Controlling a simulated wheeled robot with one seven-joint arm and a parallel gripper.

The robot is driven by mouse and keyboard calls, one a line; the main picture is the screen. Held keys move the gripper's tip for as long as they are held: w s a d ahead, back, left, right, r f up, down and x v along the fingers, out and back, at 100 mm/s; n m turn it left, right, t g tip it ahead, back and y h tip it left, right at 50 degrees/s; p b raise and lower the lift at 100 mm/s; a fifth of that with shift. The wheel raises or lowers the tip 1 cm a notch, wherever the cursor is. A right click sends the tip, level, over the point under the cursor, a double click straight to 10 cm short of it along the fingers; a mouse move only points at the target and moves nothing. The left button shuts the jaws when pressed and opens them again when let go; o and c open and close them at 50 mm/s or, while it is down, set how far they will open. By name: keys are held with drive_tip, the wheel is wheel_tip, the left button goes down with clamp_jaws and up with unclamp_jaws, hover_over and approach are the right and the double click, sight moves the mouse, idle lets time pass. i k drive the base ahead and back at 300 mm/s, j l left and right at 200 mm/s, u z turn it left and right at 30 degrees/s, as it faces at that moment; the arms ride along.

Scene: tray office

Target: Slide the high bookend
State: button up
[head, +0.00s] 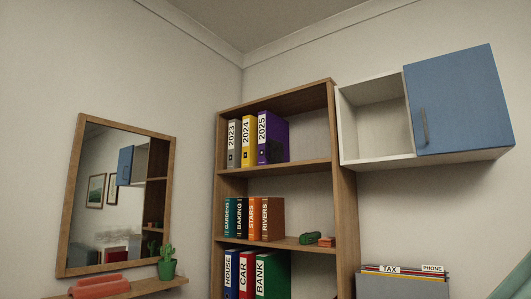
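The high bookend seems to be the dark plate (277,152) against the right side of the purple 2025 binder (262,130) on the top shelf (308,166). It is small and dark, so its exact shape is hard to tell. A grey 2023 binder (232,157) and a yellow 2024 binder (245,152) stand upright to the left of the purple one. My gripper is not in view.
Free shelf lies right of the bookend. The bookcase (345,220) holds books (273,218) and lower binders (273,277). A wall cabinet with blue door (460,100) adjoins its right. A mirror (115,195) and cactus (166,268) are left; a file box (400,287) is lower right.

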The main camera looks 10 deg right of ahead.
sight(277, 148)
drive_tip(key=i+j, duration=0.15)
drive_tip(key=i, duration=0.4)
drive_tip(key=i+j+z, duration=0.15)
drive_tip(key=i, duration=0.4)
drive_tip(key=i+j, duration=0.25)
drive_tip(key=i, duration=0.25)
